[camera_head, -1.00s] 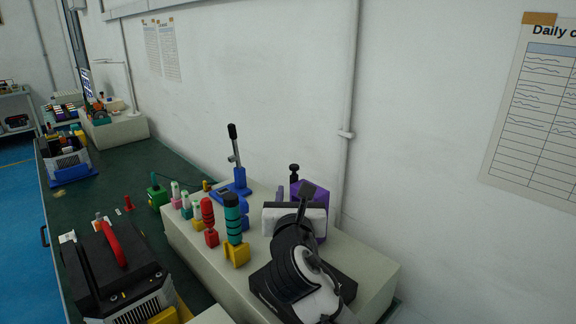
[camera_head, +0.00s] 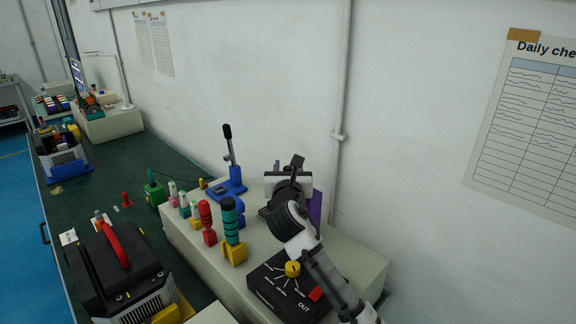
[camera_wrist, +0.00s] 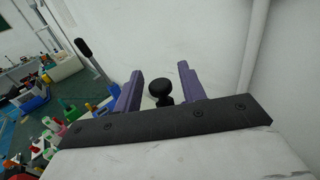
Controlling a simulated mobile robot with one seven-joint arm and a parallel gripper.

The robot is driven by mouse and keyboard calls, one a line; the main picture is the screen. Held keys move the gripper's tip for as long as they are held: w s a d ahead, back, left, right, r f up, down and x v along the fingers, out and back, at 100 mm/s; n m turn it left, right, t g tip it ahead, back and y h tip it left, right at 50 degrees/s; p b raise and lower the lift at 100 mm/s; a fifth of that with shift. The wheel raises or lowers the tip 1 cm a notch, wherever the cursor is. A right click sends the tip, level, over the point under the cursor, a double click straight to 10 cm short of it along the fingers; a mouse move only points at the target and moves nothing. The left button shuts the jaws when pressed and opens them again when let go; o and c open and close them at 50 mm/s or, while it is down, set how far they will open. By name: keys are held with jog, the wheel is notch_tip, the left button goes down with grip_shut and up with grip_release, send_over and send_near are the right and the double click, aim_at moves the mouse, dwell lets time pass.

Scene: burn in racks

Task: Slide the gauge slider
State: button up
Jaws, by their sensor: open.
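A black round knob (camera_wrist: 160,88) on a short dark stem, which I take to be the gauge slider's handle, shows in the wrist view. My gripper (camera_wrist: 158,76) is open, and its two purple fingers stand either side of the knob in that view. I see no contact; the distance in depth is unclear. The knob's base is hidden behind the gripper's dark plate. In the head view, my gripper (camera_head: 288,183) is by the wall at the far side of the pale bench block. A purple surface (camera_head: 317,206) shows beside it, mostly hidden by my arm.
A blue lever fixture (camera_head: 230,183) stands left of my gripper. Red (camera_head: 206,222) and teal-black (camera_head: 230,228) handles stand nearer. A black box with a yellow knob (camera_head: 292,269) lies under my forearm. The wall and its pipe (camera_head: 341,100) are close behind.

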grip_shut()
jog(key=shift+r, duration=2.6)
grip_release()
jog(key=shift+s+b, duration=0.1)
jog(key=shift+b, duration=0.2)
jog(key=s+b, duration=0.5)
jog(key=s, duration=0.8)
jog(key=shift+s, duration=0.35)
